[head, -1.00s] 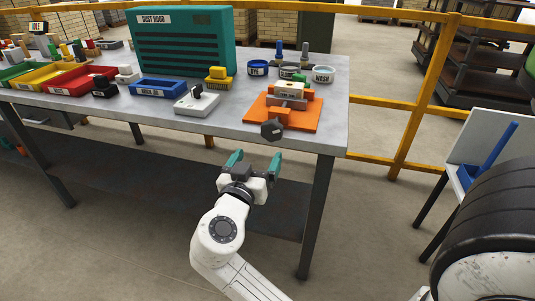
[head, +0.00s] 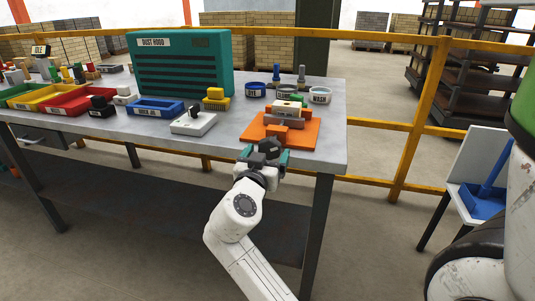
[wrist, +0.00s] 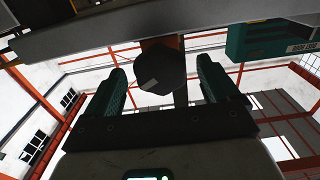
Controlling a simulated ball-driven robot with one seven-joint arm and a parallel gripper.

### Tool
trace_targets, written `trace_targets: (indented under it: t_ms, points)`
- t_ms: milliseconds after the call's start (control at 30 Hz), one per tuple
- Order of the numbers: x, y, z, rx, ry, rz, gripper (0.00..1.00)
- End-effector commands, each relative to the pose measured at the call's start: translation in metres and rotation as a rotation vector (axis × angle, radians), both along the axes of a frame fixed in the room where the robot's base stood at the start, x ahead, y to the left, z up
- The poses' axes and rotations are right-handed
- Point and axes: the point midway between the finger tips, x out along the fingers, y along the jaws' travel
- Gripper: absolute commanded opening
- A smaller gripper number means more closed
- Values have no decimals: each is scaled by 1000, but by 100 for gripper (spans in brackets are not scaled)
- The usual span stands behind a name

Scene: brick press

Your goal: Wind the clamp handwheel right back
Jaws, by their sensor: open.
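The clamp (head: 287,118) stands on an orange base plate (head: 301,134) near the right front corner of the workbench, with a pale block in it. Its dark handwheel (head: 268,147) sticks out at the bench's front edge. My gripper (head: 264,156) is open at the handwheel, with teal fingers. In the wrist view the dark faceted handwheel (wrist: 161,69) lies between and just beyond the fingertips (wrist: 160,78). I see a gap on each side, and no finger touches it there. The arm partly covers the front of the clamp in the head view.
A grey-white switch box (head: 194,123), a blue bin (head: 156,107) and the teal dust hood (head: 180,65) stand left of the clamp. Small round bowls (head: 319,95) sit behind it. A yellow rail (head: 407,140) runs behind the bench. The floor in front is clear.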

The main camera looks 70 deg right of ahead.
Motion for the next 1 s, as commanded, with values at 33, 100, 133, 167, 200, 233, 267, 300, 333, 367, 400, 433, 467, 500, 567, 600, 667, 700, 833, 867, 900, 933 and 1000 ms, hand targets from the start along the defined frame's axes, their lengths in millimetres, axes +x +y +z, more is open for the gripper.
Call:
trace_targets:
  t_ms: [33,100,133,167,200,233,267,300,333,367,400,433,467,500,567,600,667,700,833,867,900,933,1000]
  points:
    - [0,-4,0,0,-1,-1,88]
    - [0,-7,0,0,-1,-1,88]
    - [0,-8,0,0,-1,-1,88]
    - [0,-8,0,0,0,-1,88]
    - [0,-9,0,0,0,-1,88]
    - [0,-9,0,0,0,-1,88]
    - [0,-9,0,0,0,-1,88]
    - [0,-9,0,0,0,-1,88]
    - [0,-8,0,0,0,0,88]
    - [0,-8,0,0,0,0,88]
    - [0,-8,0,0,0,0,88]
    - [0,-8,0,0,0,0,85]
    - [0,-8,0,0,0,0,82]
    - [0,-8,0,0,0,0,78]
    - [0,-8,0,0,0,0,73]
    - [0,-8,0,0,0,0,69]
    - [0,-8,0,0,0,0,63]
    - [0,-8,0,0,0,0,59]
    - [0,-8,0,0,0,0,47]
    - [0,-8,0,0,0,0,44]
    - [0,-8,0,0,0,0,40]
    - [0,-8,0,0,0,0,37]
    - [0,-8,0,0,0,0,32]
